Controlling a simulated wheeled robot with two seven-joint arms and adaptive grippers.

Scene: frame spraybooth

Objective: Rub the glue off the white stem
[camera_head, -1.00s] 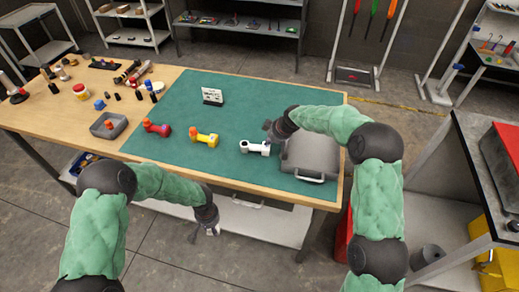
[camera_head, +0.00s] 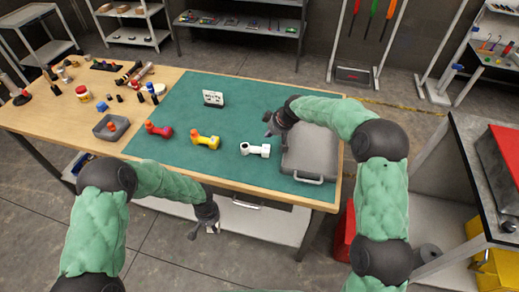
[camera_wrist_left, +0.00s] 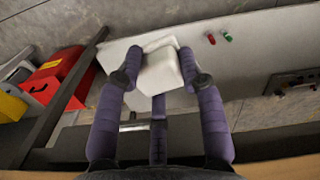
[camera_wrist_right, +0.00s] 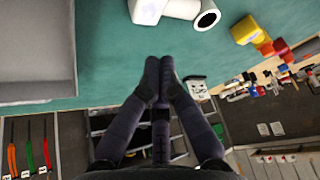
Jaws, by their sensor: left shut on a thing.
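The white stem (camera_head: 255,149) lies on the green mat (camera_head: 235,93), left of a grey case. Part of it shows at the top of the right wrist view (camera_wrist_right: 178,8). I cannot make out glue on it. My right gripper (camera_head: 269,126) is above the mat, just behind the stem and apart from it; its fingers are together and empty in the right wrist view (camera_wrist_right: 160,75). My left gripper (camera_head: 203,228) is in front of the table's front edge, low down. It is shut on a white, cloth-like block (camera_wrist_left: 161,72).
The grey case (camera_head: 310,153) stands right of the stem. A yellow stem (camera_head: 207,140), a red stem (camera_head: 158,130) and a grey tray (camera_head: 111,127) lie to the left. A small sign (camera_head: 213,98) stands behind. The mat's back middle is clear.

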